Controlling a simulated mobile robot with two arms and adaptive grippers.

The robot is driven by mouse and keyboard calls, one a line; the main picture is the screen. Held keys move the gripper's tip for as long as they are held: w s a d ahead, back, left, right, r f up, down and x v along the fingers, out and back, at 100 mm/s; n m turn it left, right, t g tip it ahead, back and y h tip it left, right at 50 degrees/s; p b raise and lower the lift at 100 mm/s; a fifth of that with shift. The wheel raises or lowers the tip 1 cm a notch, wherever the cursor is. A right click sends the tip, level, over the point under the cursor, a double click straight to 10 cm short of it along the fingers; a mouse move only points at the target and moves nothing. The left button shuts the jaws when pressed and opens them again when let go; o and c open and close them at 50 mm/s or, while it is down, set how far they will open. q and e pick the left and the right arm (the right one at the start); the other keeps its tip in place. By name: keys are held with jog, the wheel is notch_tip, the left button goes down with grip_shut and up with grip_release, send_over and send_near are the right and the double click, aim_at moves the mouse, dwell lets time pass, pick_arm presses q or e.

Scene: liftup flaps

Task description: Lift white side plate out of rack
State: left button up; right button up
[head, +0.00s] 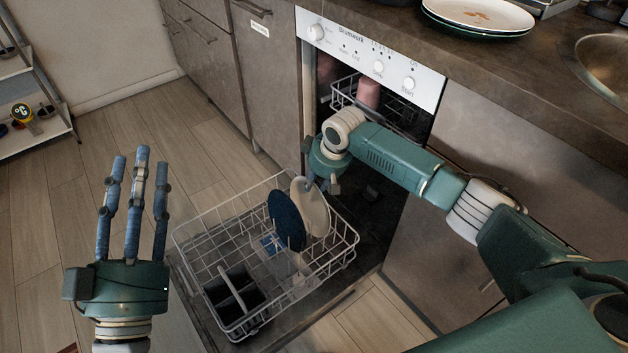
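The white side plate (314,211) stands on edge in the pulled-out dishwasher rack (188,259), just right of a dark blue plate (284,220) that partly overlaps it. My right gripper (322,184) points down at the white plate's upper edge and hides a little of it. Its fingertips are small and partly hidden, so whether they grip the rim is not clear. My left gripper (134,190) is raised at the left, its fingers extended upward, open and empty, apart from the rack.
The rack sits on the open dishwasher door (350,286) and holds a dark cutlery basket (234,296). The upper rack (345,88) holds a pink cup (368,94). Plates (478,14) lie on the counter (540,75). Floor at left is largely clear; a shelf (35,120) stands far left.

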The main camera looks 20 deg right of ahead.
pick_arm(q)
jog(key=shift+w+f, duration=0.15)
jog(key=shift+f, duration=0.15)
pick_arm(e)
jog(key=shift+c, duration=0.2)
grip_shut()
jog(key=shift+w, duration=0.1)
